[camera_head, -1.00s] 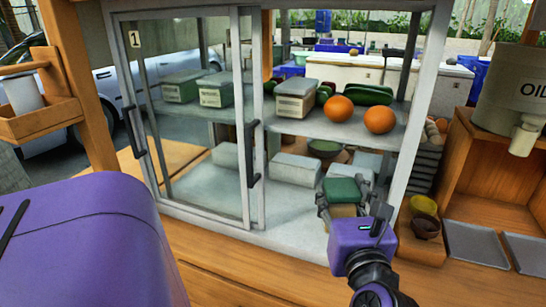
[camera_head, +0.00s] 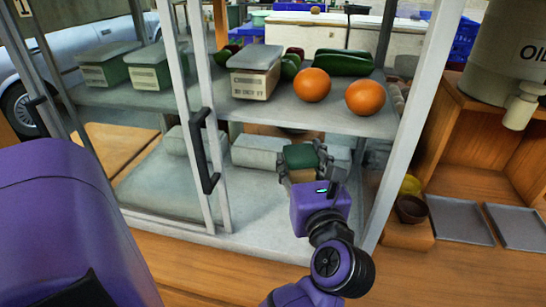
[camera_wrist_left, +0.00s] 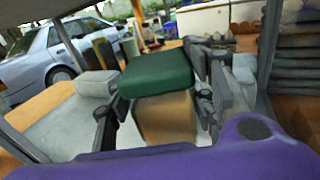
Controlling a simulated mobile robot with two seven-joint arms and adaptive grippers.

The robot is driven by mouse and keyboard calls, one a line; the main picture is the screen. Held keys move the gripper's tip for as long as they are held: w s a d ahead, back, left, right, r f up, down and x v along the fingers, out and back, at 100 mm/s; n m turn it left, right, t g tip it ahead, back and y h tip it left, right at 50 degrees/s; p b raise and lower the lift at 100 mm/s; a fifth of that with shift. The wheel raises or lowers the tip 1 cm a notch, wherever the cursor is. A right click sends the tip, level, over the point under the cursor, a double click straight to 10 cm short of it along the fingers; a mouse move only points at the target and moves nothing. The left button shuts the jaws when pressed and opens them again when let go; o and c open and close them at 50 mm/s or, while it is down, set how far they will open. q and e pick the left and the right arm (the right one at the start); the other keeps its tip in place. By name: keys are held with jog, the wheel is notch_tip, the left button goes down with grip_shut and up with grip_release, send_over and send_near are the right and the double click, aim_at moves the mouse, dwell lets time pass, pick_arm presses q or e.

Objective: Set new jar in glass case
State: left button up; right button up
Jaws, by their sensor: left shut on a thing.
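My left gripper (camera_head: 304,165) is shut on a jar with a dark green lid (camera_head: 300,155) and a tan body. In the left wrist view the jar (camera_wrist_left: 160,75) stands roughly upright between the gripper's two fingers. The gripper holds it inside the lower level of the glass case (camera_head: 255,205), through the open right side, below the upper shelf. I cannot tell whether the jar's base touches the case floor. My right gripper is not in view.
Pale grey blocks (camera_head: 258,152) sit on the lower level beside and behind the jar. Labelled grey-lidded boxes (camera_head: 255,75), oranges (camera_head: 313,84) and cucumbers (camera_head: 338,64) fill the upper shelf. The door handle (camera_head: 205,150) is left of my arm; the case's right post (camera_head: 402,130) is close right.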

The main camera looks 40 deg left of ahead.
pick_arm(q)
notch_tip(320, 180, down, 3)
jog(key=shift+s+d+r, duration=0.1)
notch_tip(320, 180, down, 4)
jog(key=shift+r+b, duration=0.1)
jog(key=shift+b, duration=0.3)
jog(key=shift+f, duration=0.2)
jog(key=shift+f, duration=0.15)
jog(key=o, duration=1.5)
